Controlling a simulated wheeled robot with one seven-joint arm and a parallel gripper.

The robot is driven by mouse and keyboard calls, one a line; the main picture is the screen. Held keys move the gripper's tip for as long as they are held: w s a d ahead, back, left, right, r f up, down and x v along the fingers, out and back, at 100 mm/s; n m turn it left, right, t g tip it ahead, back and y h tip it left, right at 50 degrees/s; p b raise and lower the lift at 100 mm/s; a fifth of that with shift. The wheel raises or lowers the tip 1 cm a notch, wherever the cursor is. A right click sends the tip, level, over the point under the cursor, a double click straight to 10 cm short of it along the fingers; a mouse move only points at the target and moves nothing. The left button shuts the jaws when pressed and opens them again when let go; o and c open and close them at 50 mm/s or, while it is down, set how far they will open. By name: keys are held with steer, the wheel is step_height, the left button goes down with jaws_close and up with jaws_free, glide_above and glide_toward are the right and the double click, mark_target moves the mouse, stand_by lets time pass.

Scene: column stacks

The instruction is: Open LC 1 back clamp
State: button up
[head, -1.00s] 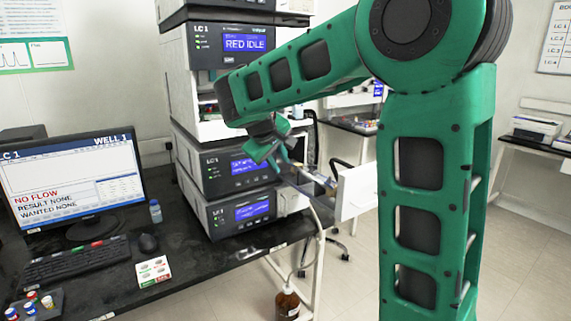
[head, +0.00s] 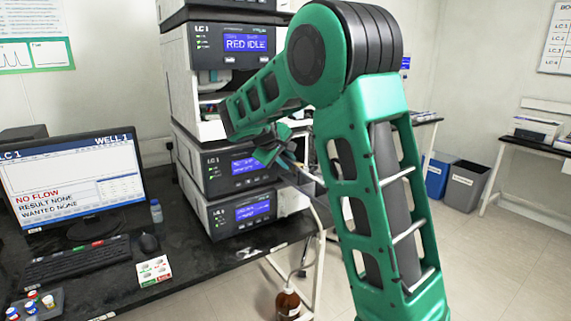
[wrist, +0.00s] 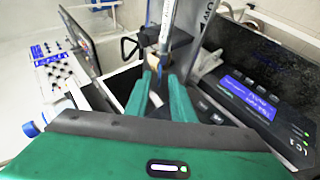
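The LC 1 stack (head: 243,43) stands on the dark bench, its top screen reading RED IDLE. My gripper (head: 268,150) is at the stack's right side, in front of its middle units. In the wrist view my gripper (wrist: 160,78) has its two green fingers apart, with a gap between the tips. An upright rod-like part with a pale label (wrist: 167,22) stands just beyond the fingertips. I cannot tell whether it is in a clamp. I cannot make out the back clamp in either view; my arm covers part of that side in the head view.
A grey tray-like part (head: 308,183) juts out at the stack's right side. The monitor (head: 75,180), keyboard (head: 77,262) and a small bottle (head: 156,211) are on the bench to the left. A brown bottle (head: 288,303) stands below. Blue and grey bins are at the back right.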

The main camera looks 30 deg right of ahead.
steer(key=shift+w+d+f, duration=0.2)
steer(key=shift+d+f, duration=0.1)
steer(key=shift+f, duration=0.05)
jaws_close()
